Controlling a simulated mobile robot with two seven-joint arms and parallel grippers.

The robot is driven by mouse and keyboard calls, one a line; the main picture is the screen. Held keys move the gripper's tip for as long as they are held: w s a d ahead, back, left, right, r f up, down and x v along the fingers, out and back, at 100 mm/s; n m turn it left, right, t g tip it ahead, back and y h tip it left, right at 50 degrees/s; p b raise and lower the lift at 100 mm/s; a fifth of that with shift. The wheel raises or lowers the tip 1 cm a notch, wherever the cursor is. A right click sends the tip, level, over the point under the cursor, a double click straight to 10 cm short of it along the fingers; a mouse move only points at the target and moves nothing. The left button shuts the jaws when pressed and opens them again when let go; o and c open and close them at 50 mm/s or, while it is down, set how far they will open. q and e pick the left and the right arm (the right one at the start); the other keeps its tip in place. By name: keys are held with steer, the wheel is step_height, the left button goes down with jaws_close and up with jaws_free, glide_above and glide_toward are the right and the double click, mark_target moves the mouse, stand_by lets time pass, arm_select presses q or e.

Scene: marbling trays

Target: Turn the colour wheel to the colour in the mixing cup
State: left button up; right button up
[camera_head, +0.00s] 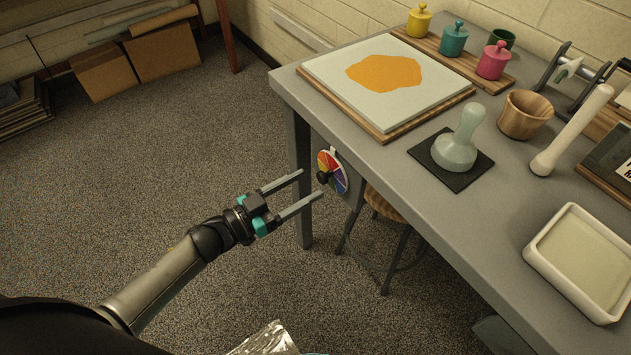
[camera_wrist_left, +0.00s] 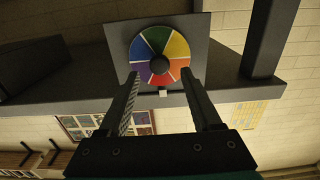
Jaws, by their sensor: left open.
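The colour wheel (camera_head: 331,172) is mounted on a plate at the table's side, with a dark knob (camera_head: 323,178) at its centre. In the left wrist view the wheel (camera_wrist_left: 146,48) shows coloured wedges, and a white marker (camera_wrist_left: 163,92) sits at its rim by the red wedge. My left gripper (camera_head: 311,183) is open and faces the wheel, its fingers on either side of the knob (camera_wrist_left: 160,64), with nothing between them. A dark green cup (camera_head: 502,39) stands at the table's back; I cannot tell whether it is the mixing cup, and its contents are not clear. My right gripper is out of view.
The grey table (camera_head: 400,190) holds a board with an orange patch (camera_head: 384,73), several lidded pots, a wooden bowl (camera_head: 525,115), a pale muller (camera_head: 457,150) and a white tray (camera_head: 560,285). A stool (camera_head: 385,205) stands under the table. The floor left of the wheel is clear.

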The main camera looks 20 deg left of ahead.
mark_target(320, 178)
arm_select(q)
steer(key=shift+x, duration=1.8)
steer(key=shift+c, duration=0.2)
jaws_close()
